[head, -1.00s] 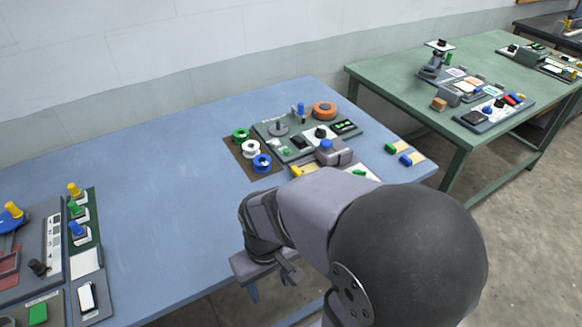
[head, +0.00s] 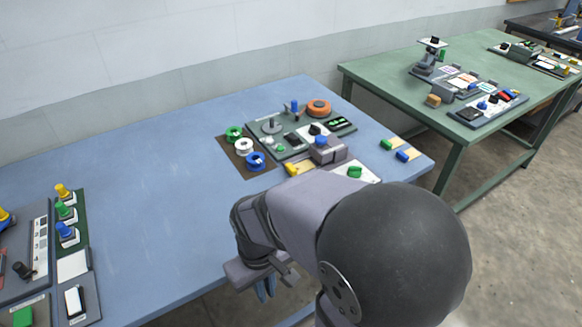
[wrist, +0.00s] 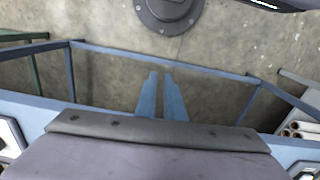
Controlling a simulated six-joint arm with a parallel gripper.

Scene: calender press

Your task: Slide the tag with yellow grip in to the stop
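The tag with the yellow grip (head: 293,169) lies at the front edge of the dark board group in the head view. Its pale strip runs right toward a grey block (head: 327,152) with a blue knob on top. I cannot tell how far the strip sits in the block or where the stop is. My gripper (head: 267,288) is low in front of the blue table, well apart from the tag. In the wrist view its two blue fingers (wrist: 160,75) are close together, with only a narrow gap and nothing between them. The tag is not in the wrist view.
Tags with a green grip (head: 387,145) and a blue grip (head: 403,156) lie to the right. A brown mat (head: 226,143) holds green, white and blue rings. A green knob (head: 354,172) stands on a white plate near my arm. The middle of the blue table (head: 160,180) is clear.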

